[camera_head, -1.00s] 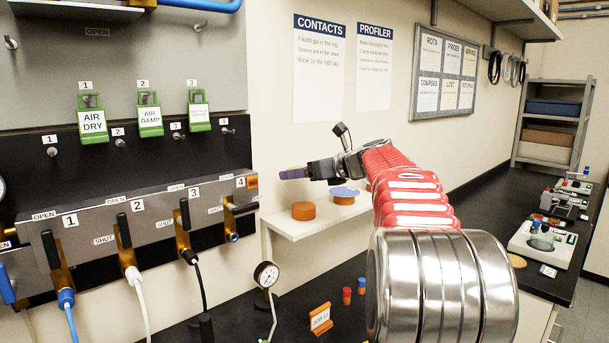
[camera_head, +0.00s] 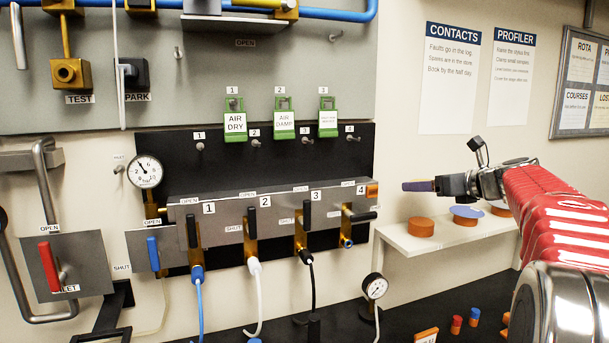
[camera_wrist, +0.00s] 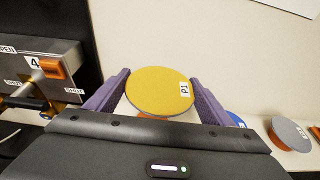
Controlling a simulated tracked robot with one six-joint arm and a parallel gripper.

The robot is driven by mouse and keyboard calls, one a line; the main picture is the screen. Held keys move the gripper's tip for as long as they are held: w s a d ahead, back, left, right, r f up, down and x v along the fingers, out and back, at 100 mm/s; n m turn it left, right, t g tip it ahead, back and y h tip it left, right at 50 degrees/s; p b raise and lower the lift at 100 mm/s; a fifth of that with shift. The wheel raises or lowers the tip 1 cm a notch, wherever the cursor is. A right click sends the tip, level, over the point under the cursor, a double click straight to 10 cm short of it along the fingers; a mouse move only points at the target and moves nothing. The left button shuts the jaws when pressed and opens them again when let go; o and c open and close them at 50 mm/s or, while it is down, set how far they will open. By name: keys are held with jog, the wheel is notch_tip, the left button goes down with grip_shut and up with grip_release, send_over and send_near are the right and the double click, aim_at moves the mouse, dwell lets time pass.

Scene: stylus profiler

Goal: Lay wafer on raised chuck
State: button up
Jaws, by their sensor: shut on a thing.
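The wafer is a thin yellow disc labelled P1 (camera_wrist: 158,91). It lies between the two purple fingers of my gripper (camera_wrist: 160,95) in the wrist view, and the gripper is shut on it. In the head view my gripper (camera_head: 420,186) is seen from the side, above an orange round stand (camera_head: 421,228) on a white shelf. The wafer cannot be made out there. In the wrist view part of the orange stand (camera_wrist: 152,116) shows below the wafer. The raised chuck is not in either view now.
The white shelf (camera_head: 408,240) also carries stands topped with a blue disc (camera_head: 466,211) and a grey disc (camera_wrist: 290,132). A grey valve manifold (camera_head: 275,215) with hoses is left of my gripper. A gauge (camera_head: 374,287) and small red and blue pieces stand on the dark bench below.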

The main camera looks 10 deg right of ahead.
jog(key=s+d+r+m+h, duration=0.1)
jog(key=s+d+r, duration=0.1)
jog(key=s, duration=0.4)
jog(key=s+d+r+m+h, duration=0.1)
jog(key=s+d+r, duration=0.1)
jog(key=s, duration=0.5)
jog(key=shift+d+r+h, duration=0.3)
jog(key=shift+r+h, duration=0.05)
jog(key=shift+h, duration=0.05)
